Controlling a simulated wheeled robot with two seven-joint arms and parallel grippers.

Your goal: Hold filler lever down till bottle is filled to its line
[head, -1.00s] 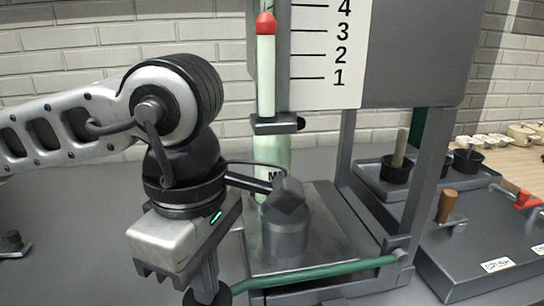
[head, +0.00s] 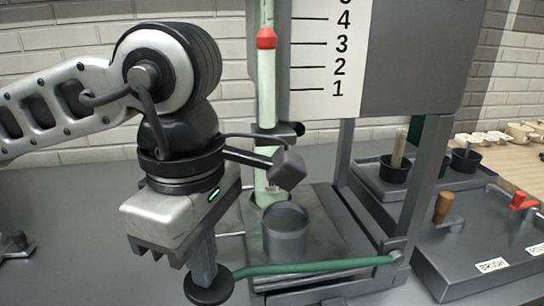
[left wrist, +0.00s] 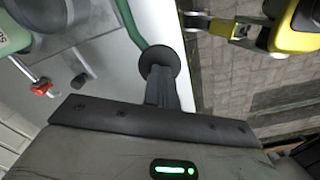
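The filler lever is a green bar (head: 320,266) across the front of the stand, with a black round pad (head: 208,288) at its left end. My left gripper (head: 204,268) points down with its fingers together, and the tips appear to touch the pad from above. The left wrist view also shows the fingers (left wrist: 161,92) at the pad (left wrist: 160,60). A pale tube (head: 267,90) with a red band (head: 266,39) stands upright beside a numbered scale (head: 325,60); the band is a little above 3. A grey cylinder (head: 285,238) stands in front. I cannot tell which is the bottle.
A dark clamp (head: 277,134) surrounds the tube. Farther right are a tray with black cups (head: 395,170) and a grey box with brown and red handles (head: 525,201). The counter at left is mostly clear.

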